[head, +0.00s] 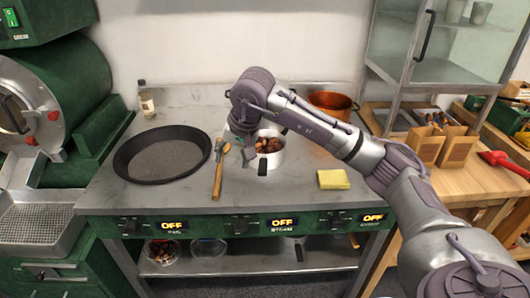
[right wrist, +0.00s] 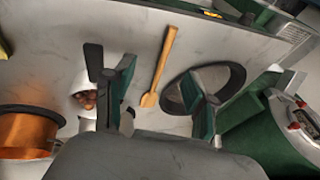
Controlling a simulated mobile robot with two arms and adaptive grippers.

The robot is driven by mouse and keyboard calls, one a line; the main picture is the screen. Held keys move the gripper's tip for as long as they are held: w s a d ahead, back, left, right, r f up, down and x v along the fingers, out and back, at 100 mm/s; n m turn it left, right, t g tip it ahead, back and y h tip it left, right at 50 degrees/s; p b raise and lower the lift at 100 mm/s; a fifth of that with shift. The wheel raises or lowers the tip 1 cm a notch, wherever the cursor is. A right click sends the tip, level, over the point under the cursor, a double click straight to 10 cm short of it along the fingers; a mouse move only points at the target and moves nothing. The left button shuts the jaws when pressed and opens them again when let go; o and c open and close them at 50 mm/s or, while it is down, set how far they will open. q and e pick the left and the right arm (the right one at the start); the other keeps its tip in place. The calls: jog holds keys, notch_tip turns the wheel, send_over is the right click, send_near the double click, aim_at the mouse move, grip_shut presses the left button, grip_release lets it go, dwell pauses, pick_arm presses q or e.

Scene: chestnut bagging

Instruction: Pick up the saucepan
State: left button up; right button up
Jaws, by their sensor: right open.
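The saucepan (head: 276,158) is a small pale pot with a black handle, standing on the grey counter right of the middle. Brown chestnuts (head: 268,145) lie inside it. My right gripper (head: 243,146) hangs at the saucepan's left side and partly hides it. In the right wrist view the gripper (right wrist: 163,78) is open, with its green fingers wide apart and nothing between the tips. There the saucepan (right wrist: 86,83) lies left of the left finger, which covers part of it. I cannot tell whether they touch. My left gripper is not in view.
A wide black pan (head: 163,178) sits at the left, and a wooden spoon (head: 217,178) lies between it and the saucepan. A copper pot (head: 330,100) stands behind my right arm. A yellow sponge (head: 333,179) lies at the right front. A bottle (head: 146,101) stands at the back left.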

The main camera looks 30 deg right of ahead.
aim_at(263, 160)
jog(key=d+r+h, duration=0.3)
jog(key=d+h, duration=0.1)
jog(key=d, duration=0.5)
jog(key=shift+g, duration=0.4)
jog(key=x, duration=0.7)
jog(key=shift+s+a+f+p, duration=0.15)
jog(key=shift+s+a+p, duration=0.15)
jog(key=shift+p, duration=0.1)
jog(key=shift+a+p+x, duration=0.15)
jog(key=shift+p+x, duration=0.2)
jog(key=shift+x, duration=1.15)
jog(key=shift+a+p+x, duration=0.1)
jog(key=shift+p+x, duration=0.25)
jog(key=shift+x, duration=1.15)
jog(key=shift+w, duration=0.1)
jog(key=shift+c, duration=0.3)
grip_shut()
jog(key=shift+w, duration=0.15)
